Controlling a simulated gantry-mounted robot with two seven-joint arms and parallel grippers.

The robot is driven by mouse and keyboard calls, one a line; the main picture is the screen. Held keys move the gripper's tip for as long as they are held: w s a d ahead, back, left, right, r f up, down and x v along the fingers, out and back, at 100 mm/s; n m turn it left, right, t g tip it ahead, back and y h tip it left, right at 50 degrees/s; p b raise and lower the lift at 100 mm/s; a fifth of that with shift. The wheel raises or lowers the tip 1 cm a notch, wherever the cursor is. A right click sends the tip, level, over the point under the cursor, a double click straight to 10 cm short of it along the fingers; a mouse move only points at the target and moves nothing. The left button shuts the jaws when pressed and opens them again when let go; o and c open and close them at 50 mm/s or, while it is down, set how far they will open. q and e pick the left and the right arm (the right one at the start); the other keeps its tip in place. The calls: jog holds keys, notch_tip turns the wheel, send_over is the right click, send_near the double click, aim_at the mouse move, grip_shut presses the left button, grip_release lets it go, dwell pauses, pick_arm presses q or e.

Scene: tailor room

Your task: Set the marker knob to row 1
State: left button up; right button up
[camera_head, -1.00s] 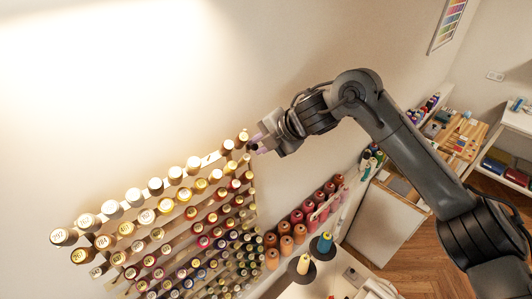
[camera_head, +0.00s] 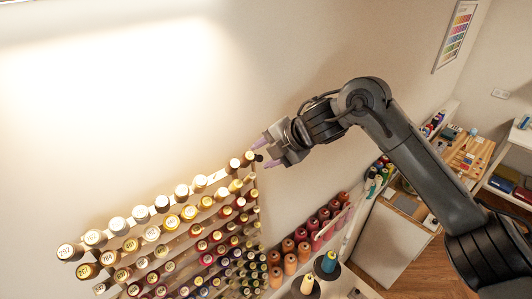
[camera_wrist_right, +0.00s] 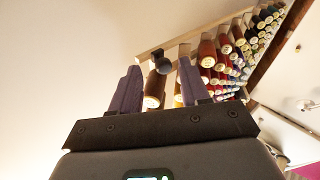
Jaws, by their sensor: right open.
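The marker knob is a small dark ball (camera_head: 259,157) at the right end of the spool rack (camera_head: 211,181), level with about the top rows. My right gripper (camera_head: 261,154) is open, its two purple fingers on either side of the knob in the picture. In the right wrist view the knob (camera_wrist_right: 164,67) shows between the spread fingertips (camera_wrist_right: 160,67), apart from both. Whether it lies fully at fingertip depth is hard to tell. My left gripper is not in view.
Rows of thread spools (camera_head: 162,204) fill the wall rack close to the left of the knob. Red and orange spools (camera_head: 318,225) stand on a lower rack to the right. Bare wall (camera_head: 130,110) above the rack is free.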

jog(key=shift+s+d+r+b, duration=0.15)
jog(key=shift+d+r+b, duration=0.1)
jog(key=shift+b, duration=0.05)
jog(key=b+v, duration=0.2)
jog(key=v, duration=0.8)
jog(key=shift+b, duration=0.3)
